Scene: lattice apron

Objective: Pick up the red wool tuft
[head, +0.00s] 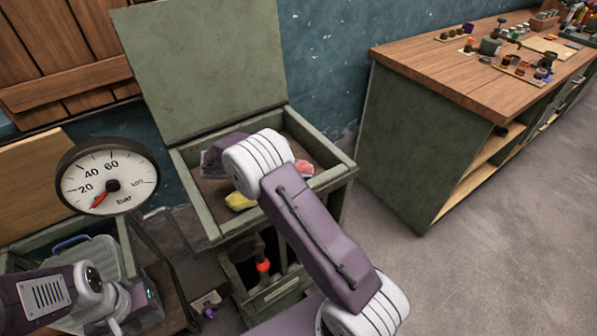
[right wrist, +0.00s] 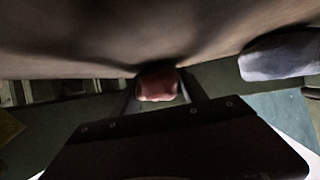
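The red wool tuft (right wrist: 157,85) shows in the right wrist view between the fingertips of my right gripper (right wrist: 160,88), against the brown floor of the bin. The fingers lie along both its sides; whether they press on it cannot be seen. In the head view a pinkish-red piece (head: 303,168) shows at the bin's right side, partly behind my right arm, which hides the right gripper there. My left gripper (head: 128,308) is low at the left, by a clear plastic box, and its fingers are unclear.
The green bin (head: 340,176) has its lid (head: 205,70) raised. It also holds a yellow piece (head: 240,201) and a grey-blue piece (right wrist: 280,55). A pressure gauge (head: 108,176) stands left of it. A wooden-topped workbench (head: 450,70) with small items is at right; the floor between is clear.

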